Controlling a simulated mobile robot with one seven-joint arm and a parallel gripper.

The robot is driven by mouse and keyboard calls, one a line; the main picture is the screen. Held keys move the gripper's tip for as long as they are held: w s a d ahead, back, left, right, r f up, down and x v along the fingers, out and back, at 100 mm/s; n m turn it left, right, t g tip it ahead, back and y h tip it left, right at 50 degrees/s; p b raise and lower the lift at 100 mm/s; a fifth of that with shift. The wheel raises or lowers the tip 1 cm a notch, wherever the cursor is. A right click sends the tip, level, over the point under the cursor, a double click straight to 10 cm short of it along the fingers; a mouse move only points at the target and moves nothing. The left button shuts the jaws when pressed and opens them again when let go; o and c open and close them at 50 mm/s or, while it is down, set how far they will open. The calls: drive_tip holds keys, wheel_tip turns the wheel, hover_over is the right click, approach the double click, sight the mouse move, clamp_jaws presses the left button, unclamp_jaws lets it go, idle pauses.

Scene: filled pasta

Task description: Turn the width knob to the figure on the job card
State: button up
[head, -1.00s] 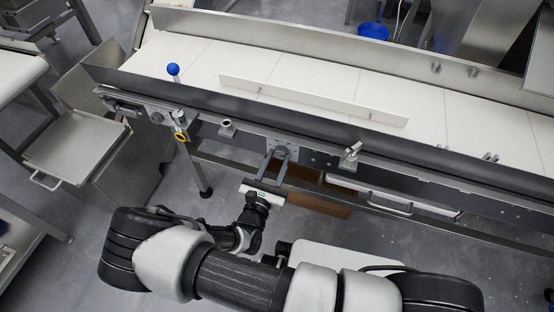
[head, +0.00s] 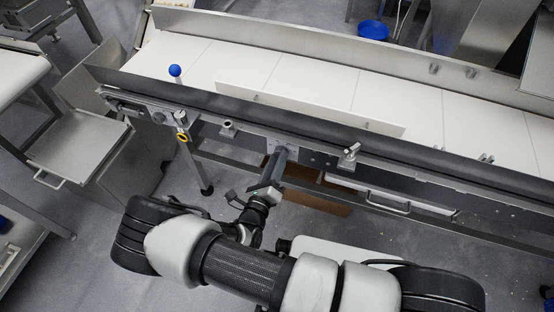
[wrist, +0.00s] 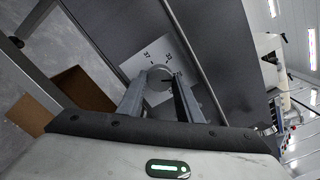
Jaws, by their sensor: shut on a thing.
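The width knob (wrist: 159,74) is a round grey knob at the centre of the wrist view. It sits on a pale scale plate (wrist: 146,58) with small dark figures, tilted in this view and hard to read surely. My gripper (wrist: 160,87) has a finger on each side of the knob and is shut on it. In the head view my gripper (head: 280,154) reaches the front side of the conveyor, seen nearly edge-on, and hides the knob. A long pale guide strip (head: 310,109) lies along the white belt. I cannot make out the job card.
The conveyor belt (head: 385,88) runs across the view behind a dark side rail. A blue-ball lever (head: 175,71) stands to the left and a metal clamp handle (head: 350,154) to the right. A brown box (head: 312,198) lies below.

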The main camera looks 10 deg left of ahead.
drive_tip(key=n, duration=1.1)
drive_tip(key=shift+n, duration=0.4)
idle(0.3)
drive_tip(key=o, duration=1)
drive_tip(key=shift+o, duration=0.2)
drive_tip(key=shift+s, duration=0.15)
drive_tip(key=s+a+p, duration=0.1)
drive_tip(key=s+p, duration=0.1)
drive_tip(key=s, duration=1.5)
drive_tip(key=shift+a, duration=0.2)
